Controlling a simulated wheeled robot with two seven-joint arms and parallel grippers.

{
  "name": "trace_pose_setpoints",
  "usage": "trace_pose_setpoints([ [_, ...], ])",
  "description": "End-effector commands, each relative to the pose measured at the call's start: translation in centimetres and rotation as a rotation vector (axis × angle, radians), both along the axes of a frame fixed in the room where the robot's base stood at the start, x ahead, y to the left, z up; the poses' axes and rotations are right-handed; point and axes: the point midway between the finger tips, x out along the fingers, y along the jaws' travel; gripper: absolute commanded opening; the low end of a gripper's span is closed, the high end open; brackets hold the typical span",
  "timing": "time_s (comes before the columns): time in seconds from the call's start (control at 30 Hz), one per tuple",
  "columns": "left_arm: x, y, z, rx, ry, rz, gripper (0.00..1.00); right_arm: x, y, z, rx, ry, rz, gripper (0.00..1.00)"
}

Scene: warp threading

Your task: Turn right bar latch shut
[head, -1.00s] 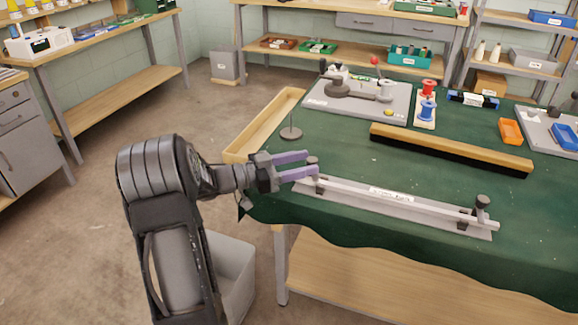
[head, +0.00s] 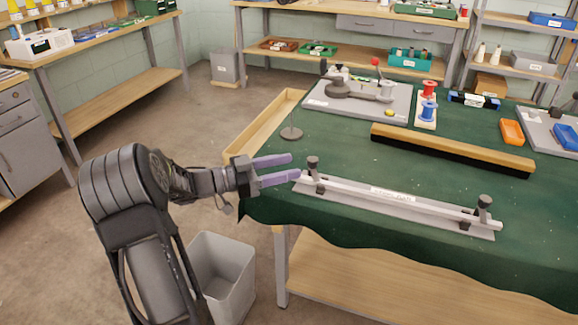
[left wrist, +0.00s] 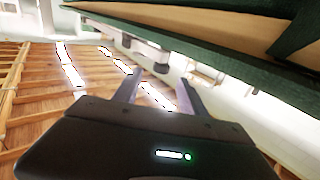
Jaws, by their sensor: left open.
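The bar (head: 395,202) lies along a grey base plate near the table's front edge in the head view, with a small white label at its middle. The right bar latch (head: 484,203), a dark knob on a post, stands at the bar's right end. A similar left latch (head: 312,165) stands at its left end. My left gripper (head: 290,169) is open and empty, with purple fingers just left of the left latch and apart from it. In the left wrist view, the gripper fingers (left wrist: 158,92) are spread with nothing between them. My right gripper is not in view.
A wooden beam with a black underside (head: 450,148) lies behind the bar. A grey waste bin (head: 222,275) stands on the floor.

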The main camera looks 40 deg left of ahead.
Motion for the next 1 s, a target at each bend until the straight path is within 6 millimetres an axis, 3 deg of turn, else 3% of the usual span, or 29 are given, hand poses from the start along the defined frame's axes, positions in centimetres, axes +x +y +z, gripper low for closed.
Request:
trace_pose_setpoints([
  [0.07,0.8,-1.3,0.8,0.013,-0.019,-0.030,0.49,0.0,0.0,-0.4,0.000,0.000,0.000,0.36],
  [0.17,1.9,-4.9,3.2,0.033,-0.060,-0.088,0.49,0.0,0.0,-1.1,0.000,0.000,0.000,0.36],
  [0.3,3.5,-10.8,8.4,-0.055,-0.176,-0.021,0.49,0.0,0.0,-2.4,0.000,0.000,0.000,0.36],
  [0.43,3.7,-12.2,10.4,-0.122,-0.248,0.201,0.49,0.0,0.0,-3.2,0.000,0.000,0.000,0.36],
  [0.57,2.3,-10.5,7.9,-0.147,-0.200,0.477,0.49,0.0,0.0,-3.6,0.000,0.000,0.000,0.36],
  [0.7,-0.1,-7.2,2.3,-0.112,-0.054,0.720,0.49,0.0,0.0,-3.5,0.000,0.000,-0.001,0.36],
  [0.77,-0.7,-6.4,0.5,-0.078,-0.006,0.774,0.49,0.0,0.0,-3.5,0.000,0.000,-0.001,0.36],
  [1.0,-0.7,-5.8,0.0,0.001,0.007,0.795,0.49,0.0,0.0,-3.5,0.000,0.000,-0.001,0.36],
])
